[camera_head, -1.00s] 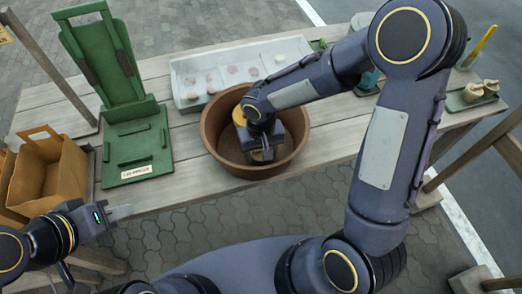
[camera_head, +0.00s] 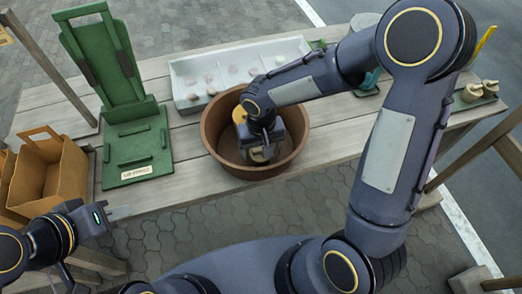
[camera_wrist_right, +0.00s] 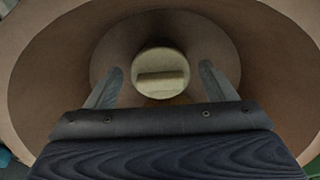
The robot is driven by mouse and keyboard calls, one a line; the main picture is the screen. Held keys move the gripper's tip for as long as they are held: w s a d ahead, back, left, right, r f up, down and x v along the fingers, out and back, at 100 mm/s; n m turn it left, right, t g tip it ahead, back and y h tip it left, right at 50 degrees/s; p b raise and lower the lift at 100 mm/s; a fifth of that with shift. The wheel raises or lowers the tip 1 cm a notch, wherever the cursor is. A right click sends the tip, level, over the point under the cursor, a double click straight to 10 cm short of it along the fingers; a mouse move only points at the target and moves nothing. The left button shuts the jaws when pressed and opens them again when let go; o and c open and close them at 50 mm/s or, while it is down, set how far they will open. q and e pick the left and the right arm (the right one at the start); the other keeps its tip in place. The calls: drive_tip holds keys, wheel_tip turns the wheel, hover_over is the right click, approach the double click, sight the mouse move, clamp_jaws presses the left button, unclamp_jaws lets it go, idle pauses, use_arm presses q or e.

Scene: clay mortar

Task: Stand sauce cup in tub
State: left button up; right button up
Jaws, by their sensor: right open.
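The brown round tub (camera_head: 220,158) stands on the wooden table. My right gripper (camera_wrist_right: 161,72) reaches down inside the tub, its two fingers spread apart. In the right wrist view a round cream piece with a raised bar on top, seemingly the sauce cup (camera_wrist_right: 160,60), stands at the tub's bottom between the fingertips, with gaps on both sides. In the head view only a bit of it (camera_head: 258,155) shows beneath my right gripper. My left gripper (camera_head: 118,213) is off the table's front edge, away from the tub; its fingers are too small to judge.
A yellow round thing (camera_head: 239,114) shows at the tub's back. A white tray (camera_head: 182,102) with several lumps lies behind. A green stand (camera_head: 140,150) and brown bags (camera_head: 50,175) are at left. A green tray (camera_head: 462,104) with similar cream pieces is at right.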

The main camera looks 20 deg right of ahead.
wheel_tip(320, 180, up, 10)
drive_tip(key=shift+f+p, duration=0.1)
drive_tip(key=shift+p, duration=0.25)
drive_tip(key=s+d+r+t+y, duration=0.2)
drive_tip(key=s+d+r, duration=0.1)
drive_tip(key=s, duration=0.5)
drive_tip(key=s+d+r+m+t+y, duration=0.1)
drive_tip(key=s+d+r+t, duration=0.2)
drive_tip(key=s+d, duration=0.3)
drive_tip(key=shift+s+m+t+y, duration=0.3)
drive_tip(key=shift+s+y, duration=0.1)
drive_tip(key=shift+s, duration=0.7)
drive_tip(key=shift+d, duration=0.1)
drive_tip(key=shift+r+p, duration=0.3)
drive_tip(key=shift+r, duration=0.05)
